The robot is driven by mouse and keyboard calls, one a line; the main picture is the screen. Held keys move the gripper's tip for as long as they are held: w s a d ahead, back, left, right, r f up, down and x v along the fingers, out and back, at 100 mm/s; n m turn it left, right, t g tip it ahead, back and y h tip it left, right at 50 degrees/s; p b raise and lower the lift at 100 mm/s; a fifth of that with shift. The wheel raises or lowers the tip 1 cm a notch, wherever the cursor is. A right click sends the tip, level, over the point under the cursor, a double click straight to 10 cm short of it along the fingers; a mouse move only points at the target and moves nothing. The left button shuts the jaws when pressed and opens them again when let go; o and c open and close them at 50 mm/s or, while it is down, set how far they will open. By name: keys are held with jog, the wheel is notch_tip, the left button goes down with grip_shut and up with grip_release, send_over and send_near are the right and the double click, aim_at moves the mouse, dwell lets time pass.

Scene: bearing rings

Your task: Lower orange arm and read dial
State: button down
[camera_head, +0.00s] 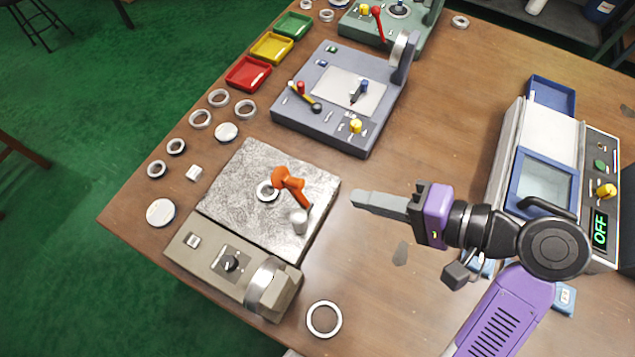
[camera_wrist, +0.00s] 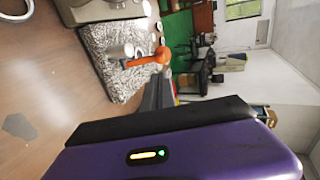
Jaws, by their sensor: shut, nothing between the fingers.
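The orange arm (camera_head: 289,185) stands on a grey speckled plate (camera_head: 244,178) of the beige device at the lower left. A ring (camera_head: 267,191) lies on the plate under or beside the arm's head; I cannot tell if they touch. A silver post (camera_head: 299,220) stands at the arm's other end. A large dial (camera_head: 265,287) faces away at the device's front corner, its reading hidden. My gripper (camera_head: 356,198) is shut and empty, to the right of the plate, pointing left towards the orange arm. The orange arm (camera_wrist: 148,58) also shows in the wrist view beyond my fingers (camera_wrist: 158,90).
Loose rings and discs lie along the table's left edge, with a large ring (camera_head: 324,319) near the front. Red, yellow and green trays (camera_head: 249,73) stand behind. A grey-blue device (camera_head: 345,95) stands at the back; a machine reading OFF (camera_head: 600,229) stands right. The table between is mostly clear.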

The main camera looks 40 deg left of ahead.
aim_at(304, 185)
jog(key=p+x, duration=0.1)
jog(key=x, duration=0.9)
jog(key=shift+p, duration=0.4)
jog(key=shift+a, duration=0.1)
